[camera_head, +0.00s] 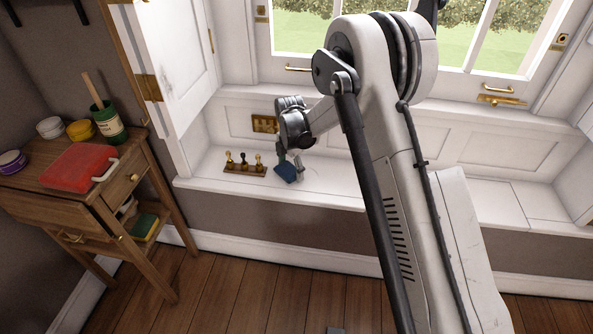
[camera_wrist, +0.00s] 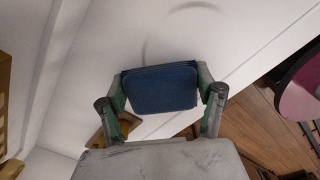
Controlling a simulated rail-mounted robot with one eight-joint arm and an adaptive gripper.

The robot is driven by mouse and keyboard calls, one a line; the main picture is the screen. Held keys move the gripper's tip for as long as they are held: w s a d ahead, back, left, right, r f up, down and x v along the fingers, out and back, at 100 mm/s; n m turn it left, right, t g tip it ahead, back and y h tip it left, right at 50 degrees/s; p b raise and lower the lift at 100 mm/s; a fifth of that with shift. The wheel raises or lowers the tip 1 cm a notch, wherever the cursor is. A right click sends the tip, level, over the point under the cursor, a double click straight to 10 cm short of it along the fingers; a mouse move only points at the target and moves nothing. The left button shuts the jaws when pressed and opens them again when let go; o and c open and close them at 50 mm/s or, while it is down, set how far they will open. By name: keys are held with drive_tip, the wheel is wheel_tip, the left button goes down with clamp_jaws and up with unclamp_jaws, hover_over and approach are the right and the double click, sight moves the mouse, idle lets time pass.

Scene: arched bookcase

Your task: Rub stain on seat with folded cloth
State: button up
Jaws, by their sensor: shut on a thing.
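My gripper (camera_head: 288,162) is shut on a folded blue cloth (camera_head: 287,174), low over the white window seat (camera_head: 335,190). In the wrist view the cloth (camera_wrist: 160,88) lies flat and square between the two fingers of my gripper (camera_wrist: 162,100). Whether it touches the seat I cannot tell. A faint grey curved stain (camera_wrist: 147,50) shows on the white seat just beyond the cloth in the wrist view. Part of the stain may be hidden under the cloth. In the head view the stain is too faint to make out clearly.
A small wooden rack with knobs (camera_head: 244,168) stands on the seat left of my gripper. A brass wall plate (camera_head: 264,124) is behind. The seat's right is clear.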

drive_tip(key=shift+r+p, duration=1.75)
drive_tip(key=shift+r, duration=2.4)
drive_tip(key=shift+a, duration=0.1)
